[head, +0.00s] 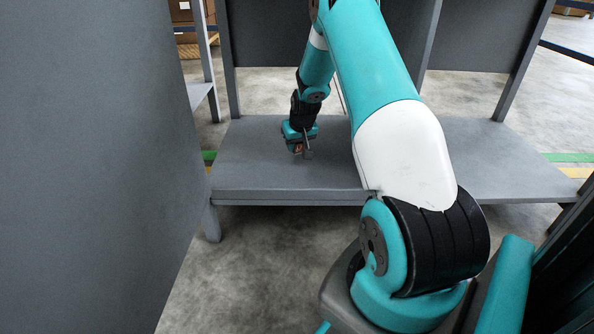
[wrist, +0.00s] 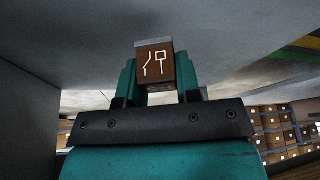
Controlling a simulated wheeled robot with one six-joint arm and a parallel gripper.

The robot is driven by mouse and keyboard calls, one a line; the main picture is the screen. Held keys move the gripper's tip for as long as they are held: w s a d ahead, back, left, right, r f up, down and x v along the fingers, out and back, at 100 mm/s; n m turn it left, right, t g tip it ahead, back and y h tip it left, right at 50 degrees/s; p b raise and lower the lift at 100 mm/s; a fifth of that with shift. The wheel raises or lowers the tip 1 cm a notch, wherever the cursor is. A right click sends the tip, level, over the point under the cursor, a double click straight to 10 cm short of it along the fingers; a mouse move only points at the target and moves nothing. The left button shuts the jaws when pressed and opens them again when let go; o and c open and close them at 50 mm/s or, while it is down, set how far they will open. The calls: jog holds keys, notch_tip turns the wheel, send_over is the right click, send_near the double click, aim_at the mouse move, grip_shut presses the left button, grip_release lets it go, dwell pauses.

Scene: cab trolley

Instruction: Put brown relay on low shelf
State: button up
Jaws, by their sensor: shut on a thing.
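The brown relay (wrist: 154,65) shows in the wrist view as a small brown block with a white line symbol on its face and a grey end. My gripper (wrist: 155,82) is shut on it, one teal finger on each side. In the head view my gripper (head: 299,148) points down just above the left part of the low shelf (head: 245,165), a flat grey board. The relay shows there only as a small brown spot (head: 298,149). I cannot tell whether it touches the shelf.
A large grey panel (head: 85,170) stands close on the left. Grey uprights (head: 510,65) and back panels (head: 270,30) rise around the shelf. The shelf is bare to the right of my arm (head: 510,170). In the wrist view several brown boxes (wrist: 280,130) stand in the background.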

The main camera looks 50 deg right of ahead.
aim_at(295, 165)
notch_tip(295, 165, down, 6)
jog(key=b, duration=0.3)
jog(key=shift+f+b, duration=0.2)
jog(key=shift+b, duration=0.1)
jog(key=shift+r, duration=0.1)
jog(key=o, duration=1)
